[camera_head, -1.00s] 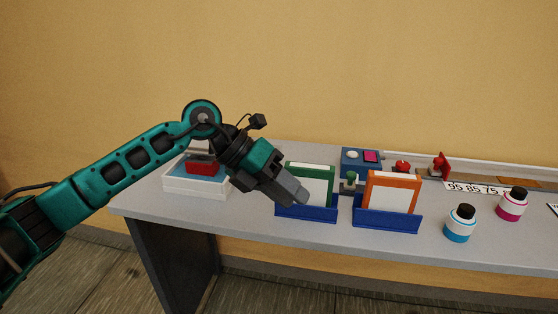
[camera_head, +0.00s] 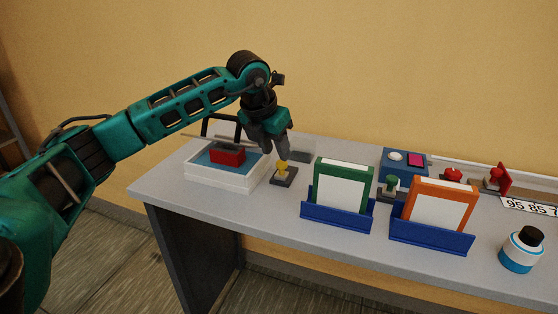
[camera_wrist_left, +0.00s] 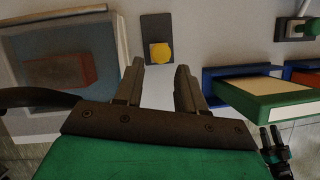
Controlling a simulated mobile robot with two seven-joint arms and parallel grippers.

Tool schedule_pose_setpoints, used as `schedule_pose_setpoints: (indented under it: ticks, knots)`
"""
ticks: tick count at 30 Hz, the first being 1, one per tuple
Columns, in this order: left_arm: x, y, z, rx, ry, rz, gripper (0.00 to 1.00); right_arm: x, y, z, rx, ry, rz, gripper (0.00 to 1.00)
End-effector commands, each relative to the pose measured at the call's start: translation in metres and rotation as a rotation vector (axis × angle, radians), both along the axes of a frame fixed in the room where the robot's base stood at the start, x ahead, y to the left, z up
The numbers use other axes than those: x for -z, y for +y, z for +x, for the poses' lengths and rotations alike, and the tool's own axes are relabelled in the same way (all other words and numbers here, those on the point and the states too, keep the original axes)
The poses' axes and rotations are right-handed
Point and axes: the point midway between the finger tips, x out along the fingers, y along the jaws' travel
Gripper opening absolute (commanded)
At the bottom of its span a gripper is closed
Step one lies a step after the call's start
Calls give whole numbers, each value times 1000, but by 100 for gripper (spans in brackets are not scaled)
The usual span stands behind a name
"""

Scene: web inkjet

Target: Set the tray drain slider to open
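A yellow knob (camera_head: 283,166) stands on a small dark base (camera_head: 285,179) just right of the white tray (camera_head: 222,181). It may be the drain slider, but no label is readable. In the left wrist view the yellow knob (camera_wrist_left: 160,53) sits near the lower end of its dark plate (camera_wrist_left: 157,27). My left gripper (camera_head: 276,152) points down above and slightly behind the knob. Its two fingers (camera_wrist_left: 159,72) are apart with nothing between them, and the knob shows just beyond their tips.
The tray has a blue inside and a red block (camera_head: 228,155). Right of the knob are a green-framed panel (camera_head: 342,186) and an orange-framed panel (camera_head: 440,208) in blue holders. A green knob (camera_head: 389,182) and a cyan-and-white bottle (camera_head: 521,251) stand farther right.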

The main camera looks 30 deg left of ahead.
Motion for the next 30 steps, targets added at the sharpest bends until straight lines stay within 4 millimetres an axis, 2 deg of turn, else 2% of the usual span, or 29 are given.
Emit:
schedule_pose_setpoints:
  ticks: [1,6,18,30]
  knots:
    - [10,-1,3,1,2,-2,39,3,0,0,1,0,1,43]
    - [28,-1,11,1,0,-1,39,6,0,0,1,0,0,43]
    - [35,-1,15,2,-1,-1,39,7,-1,0,2,-1,0,43]
    - [34,-1,14,2,-1,-1,2,6,-1,1,2,-3,-2,43]
